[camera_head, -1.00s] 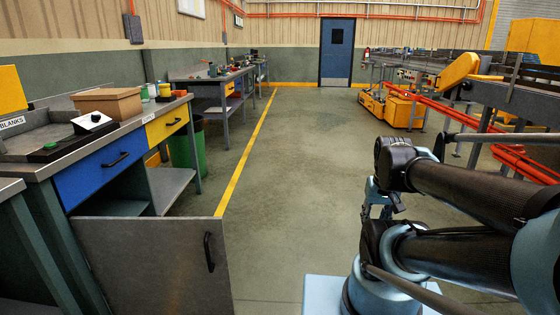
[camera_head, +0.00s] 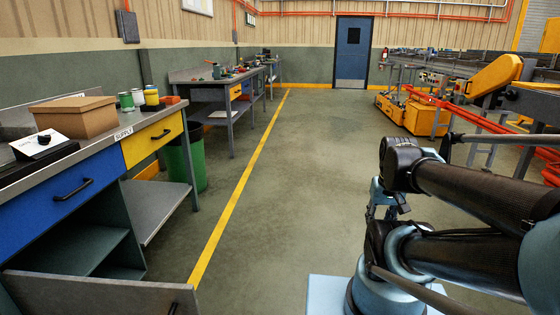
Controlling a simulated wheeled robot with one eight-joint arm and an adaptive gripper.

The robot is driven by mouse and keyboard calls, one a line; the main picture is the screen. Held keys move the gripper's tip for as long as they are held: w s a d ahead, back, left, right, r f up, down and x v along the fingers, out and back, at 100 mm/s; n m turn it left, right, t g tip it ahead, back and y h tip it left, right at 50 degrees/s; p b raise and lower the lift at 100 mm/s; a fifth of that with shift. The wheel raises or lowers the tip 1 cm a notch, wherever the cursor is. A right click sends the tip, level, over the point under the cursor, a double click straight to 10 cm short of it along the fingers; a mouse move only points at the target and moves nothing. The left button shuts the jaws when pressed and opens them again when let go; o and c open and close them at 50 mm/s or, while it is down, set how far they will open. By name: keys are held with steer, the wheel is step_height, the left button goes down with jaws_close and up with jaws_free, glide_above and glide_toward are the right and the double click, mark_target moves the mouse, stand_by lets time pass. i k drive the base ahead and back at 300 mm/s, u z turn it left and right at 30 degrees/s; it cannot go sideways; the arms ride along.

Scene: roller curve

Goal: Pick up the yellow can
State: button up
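The yellow can (camera_head: 151,97) stands upright near the far end of the left workbench (camera_head: 112,142), above the yellow drawer. A green can (camera_head: 126,101) and a pale green can (camera_head: 138,97) stand just left of it. A small orange-red object (camera_head: 170,100) lies to its right. My arm is folded at the right of the picture. What seems to be my gripper (camera_head: 382,203) hangs between the dark arm links, small and partly hidden, far from the can. I cannot make out whether its fingers are open or shut.
A green bin (camera_head: 187,163) stands beyond. The floor (camera_head: 290,180) ahead is clear; conveyors stand at right.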

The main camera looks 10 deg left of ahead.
mark_target(152, 99)
steer(key=u, duration=0.1)
steer(key=i, duration=1.05)
steer(key=u, duration=0.5)
steer(key=i, duration=1.15)
steer(key=u, duration=0.9)
steer(key=i, duration=1.35)
steer(key=u, duration=0.4)
